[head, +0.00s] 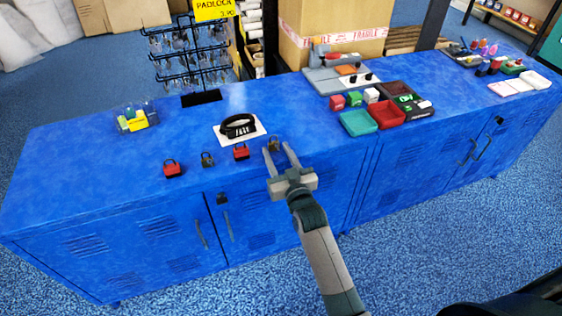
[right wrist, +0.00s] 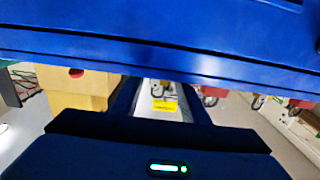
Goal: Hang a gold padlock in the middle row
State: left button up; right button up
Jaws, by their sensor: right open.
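Several small padlocks stand in a line along the front of the blue counter. In the head view, a gold-brown padlock (head: 274,142) is at the right end, at the fingertips of my right gripper (head: 278,149). The gripper is open, and contact cannot be told. A red padlock (head: 241,153), a dark brownish padlock (head: 208,160) and another red padlock (head: 173,169) stand to its left. My left gripper is not seen.
A black coiled band (head: 238,126) lies on a white card behind the padlocks. A clear box (head: 136,117) is to the left. Green (head: 359,122) and red (head: 388,114) trays are to the right. A large carton (head: 330,30) stands behind. The counter's left end is clear.

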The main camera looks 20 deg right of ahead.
jog(key=shift+w, duration=1.05)
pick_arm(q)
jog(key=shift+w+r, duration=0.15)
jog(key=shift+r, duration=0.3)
pick_arm(e)
jog(key=shift+w, duration=0.1)
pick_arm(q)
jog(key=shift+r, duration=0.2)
pick_arm(e)
jog(key=c, duration=0.8)
jog(key=shift+c, duration=0.2)
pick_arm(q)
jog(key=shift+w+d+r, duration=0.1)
